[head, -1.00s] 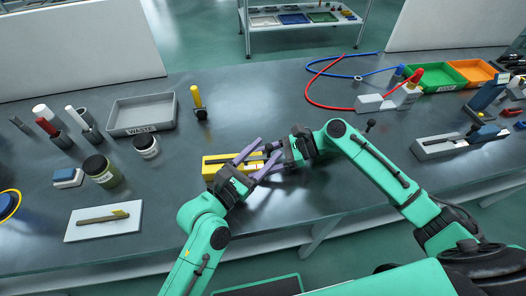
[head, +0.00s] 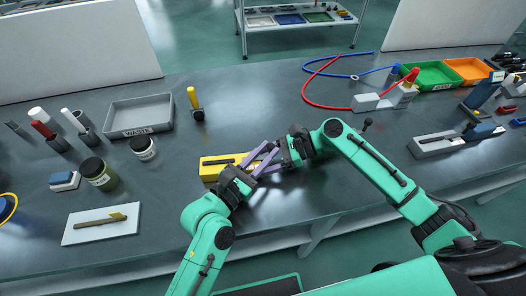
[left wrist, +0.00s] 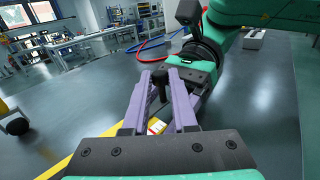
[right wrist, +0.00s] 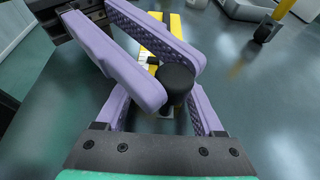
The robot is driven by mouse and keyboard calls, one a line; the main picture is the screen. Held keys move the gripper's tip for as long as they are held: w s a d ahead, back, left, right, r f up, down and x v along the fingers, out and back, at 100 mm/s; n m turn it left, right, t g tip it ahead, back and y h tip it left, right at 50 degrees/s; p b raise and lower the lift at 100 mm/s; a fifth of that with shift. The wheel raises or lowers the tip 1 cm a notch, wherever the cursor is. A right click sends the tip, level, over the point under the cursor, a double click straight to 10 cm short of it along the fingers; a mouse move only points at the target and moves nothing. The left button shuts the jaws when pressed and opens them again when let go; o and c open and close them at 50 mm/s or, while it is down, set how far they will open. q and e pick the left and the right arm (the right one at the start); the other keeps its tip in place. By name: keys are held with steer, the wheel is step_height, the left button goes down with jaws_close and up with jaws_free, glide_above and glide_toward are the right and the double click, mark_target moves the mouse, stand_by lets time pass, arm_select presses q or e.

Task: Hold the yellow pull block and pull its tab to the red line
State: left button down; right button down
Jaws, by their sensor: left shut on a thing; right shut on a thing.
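The yellow pull block (head: 209,168) lies on the bench in the head view, its right part hidden by my left gripper (head: 266,158). My left gripper's purple fingers come over the block from the left and appear shut across it. A black upright knob (right wrist: 178,80), seemingly the tab's handle, stands between my right gripper's fingers (right wrist: 163,100). The knob also shows in the left wrist view (left wrist: 160,85). My right gripper is shut on it. A small red mark on a white patch (left wrist: 156,127) shows between the left fingers; I cannot tell if it is the line.
A grey waste tray (head: 111,131) and a yellow-handled tool (head: 193,98) stand behind the block. Jars and pen holders are at the left, with a white board (head: 82,236) in front. A grey fixture (head: 428,146) is at the right. The bench around the grippers is clear.

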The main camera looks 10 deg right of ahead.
arm_select(q)
steer(key=shift+s+d, duration=0.1)
steer(key=shift+d, duration=0.55)
steer(key=shift+s+d, duration=0.15)
steer(key=shift+d, duration=0.35)
arm_select(e)
steer(key=shift+s+a, duration=0.1)
steer(key=shift+a, duration=0.1)
arm_select(q)
steer(key=shift+a, duration=0.6)
steer(key=shift+w+a, duration=0.2)
steer(key=shift+a, duration=0.55)
arm_select(e)
steer(key=shift+d, duration=0.15)
arm_select(q)
steer(key=c, duration=0.6)
jaws_free()
steer(key=v, duration=1.1)
steer(key=shift+a+f, duration=0.15)
steer(key=shift+s+a, duration=0.25)
